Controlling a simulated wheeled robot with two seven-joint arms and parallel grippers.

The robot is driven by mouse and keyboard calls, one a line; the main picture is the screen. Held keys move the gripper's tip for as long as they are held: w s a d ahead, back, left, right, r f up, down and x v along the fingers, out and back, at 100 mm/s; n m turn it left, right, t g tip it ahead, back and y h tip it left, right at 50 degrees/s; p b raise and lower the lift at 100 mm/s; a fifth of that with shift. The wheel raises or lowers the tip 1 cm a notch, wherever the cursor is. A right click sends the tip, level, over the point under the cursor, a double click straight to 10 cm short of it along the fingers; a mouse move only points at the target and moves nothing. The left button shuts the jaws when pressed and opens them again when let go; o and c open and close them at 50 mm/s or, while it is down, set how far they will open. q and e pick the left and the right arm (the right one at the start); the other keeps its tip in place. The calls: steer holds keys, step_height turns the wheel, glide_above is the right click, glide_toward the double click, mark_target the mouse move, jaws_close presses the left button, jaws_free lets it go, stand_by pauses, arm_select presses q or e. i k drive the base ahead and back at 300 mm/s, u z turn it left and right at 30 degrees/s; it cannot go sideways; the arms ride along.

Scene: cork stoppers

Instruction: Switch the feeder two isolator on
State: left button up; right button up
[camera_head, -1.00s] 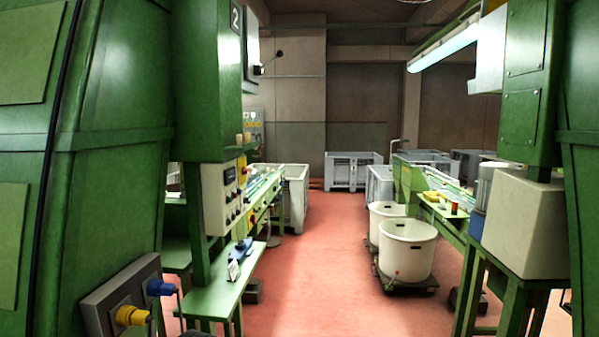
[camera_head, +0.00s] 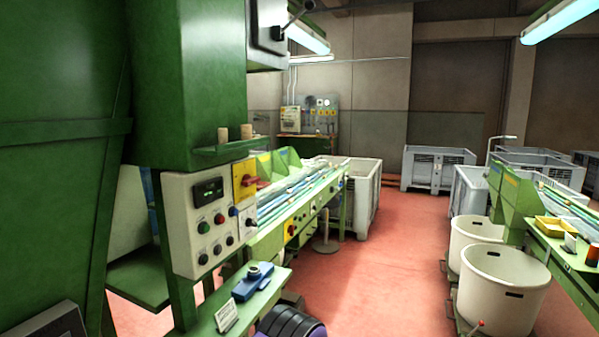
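A grey box (camera_head: 268,28) with a dark lever is higher on the machine, cut by the top edge. The number 2 plate is out of view now.
A green shelf below the panel holds a blue device (camera_head: 254,281) and a white card (camera_head: 227,315). A dark ribbed object (camera_head: 292,326) is at the bottom edge. A conveyor (camera_head: 295,197) extends behind the panel. White tubs (camera_head: 505,283) stand at right. Red floor is clear between.

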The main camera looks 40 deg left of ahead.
mark_target(247, 181)
steer(key=i, duration=2.05)
steer(key=u, duration=1.4)
